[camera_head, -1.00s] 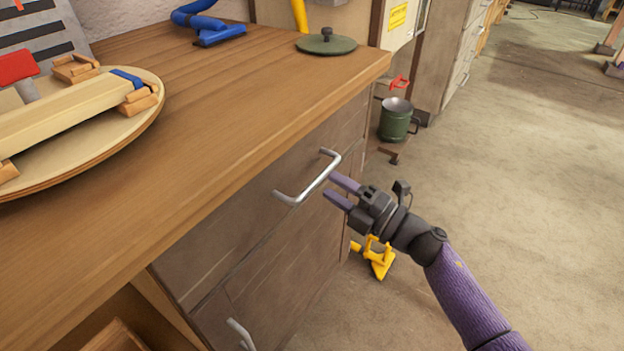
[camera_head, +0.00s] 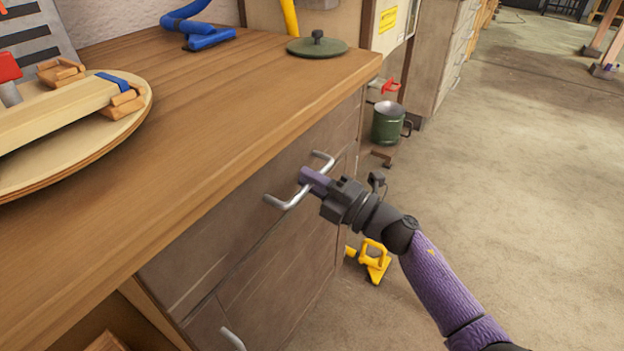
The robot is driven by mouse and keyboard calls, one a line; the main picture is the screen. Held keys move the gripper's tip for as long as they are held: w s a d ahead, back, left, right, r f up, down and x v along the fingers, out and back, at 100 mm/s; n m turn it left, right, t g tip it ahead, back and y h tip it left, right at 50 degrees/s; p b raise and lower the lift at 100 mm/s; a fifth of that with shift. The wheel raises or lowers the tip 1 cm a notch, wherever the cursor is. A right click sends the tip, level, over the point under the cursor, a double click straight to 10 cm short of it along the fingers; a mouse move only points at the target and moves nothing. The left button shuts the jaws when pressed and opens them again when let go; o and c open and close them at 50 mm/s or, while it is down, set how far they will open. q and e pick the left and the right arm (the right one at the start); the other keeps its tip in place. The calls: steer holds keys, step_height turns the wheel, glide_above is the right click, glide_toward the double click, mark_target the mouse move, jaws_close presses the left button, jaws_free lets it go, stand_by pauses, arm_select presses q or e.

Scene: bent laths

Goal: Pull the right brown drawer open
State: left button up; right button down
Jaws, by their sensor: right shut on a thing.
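The brown drawer (camera_head: 235,225) is in the cabinet front under the wooden worktop. Its front looks flush with the cabinet. Its silver bar handle (camera_head: 284,202) stands out from the front. My right gripper (camera_head: 312,182) comes in from the right and is shut on the handle near its middle. The purple fingers cover the middle of the bar; both handle ends show. My left gripper is not in view.
The worktop (camera_head: 220,110) holds a round board (camera_head: 125,108) with a bent lath and clamps, plus a dark green lid (camera_head: 317,47). A green pot (camera_head: 388,122) and a yellow clamp (camera_head: 376,262) are beyond the cabinet. A lower handle (camera_head: 233,339) shows below. The floor at right is clear.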

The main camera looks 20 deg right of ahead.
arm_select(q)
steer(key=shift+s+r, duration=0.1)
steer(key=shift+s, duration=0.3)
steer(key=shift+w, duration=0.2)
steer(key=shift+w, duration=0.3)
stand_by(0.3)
